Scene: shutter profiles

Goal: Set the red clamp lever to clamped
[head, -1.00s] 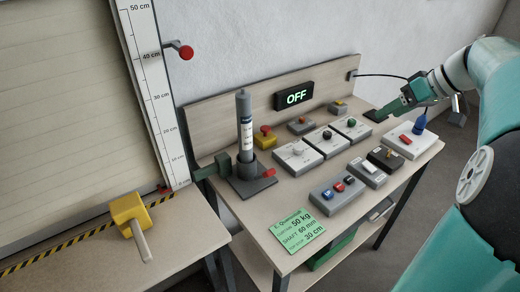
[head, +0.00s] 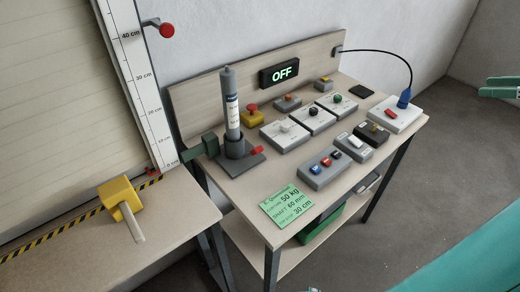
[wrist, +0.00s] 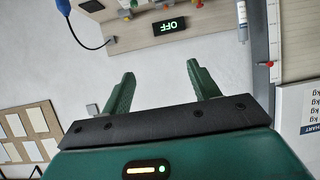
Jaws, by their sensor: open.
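The red clamp lever (head: 257,150) is a small red handle at the right side of the dark grey base (head: 240,163) that holds an upright grey cylinder (head: 230,105). It lies low near the base in the head view. I cannot tell its set position. My gripper (wrist: 160,69) is open and empty in the wrist view, its two green fingers apart against the wall. It is well away from the lever.
The bench holds several button boxes, an OFF display (head: 279,74), a green card (head: 287,208) and a white box (head: 390,117) with a blue plug (head: 404,100) and black cable. A yellow block with a handle (head: 122,200) sits on the left table. Floor right of the bench is clear.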

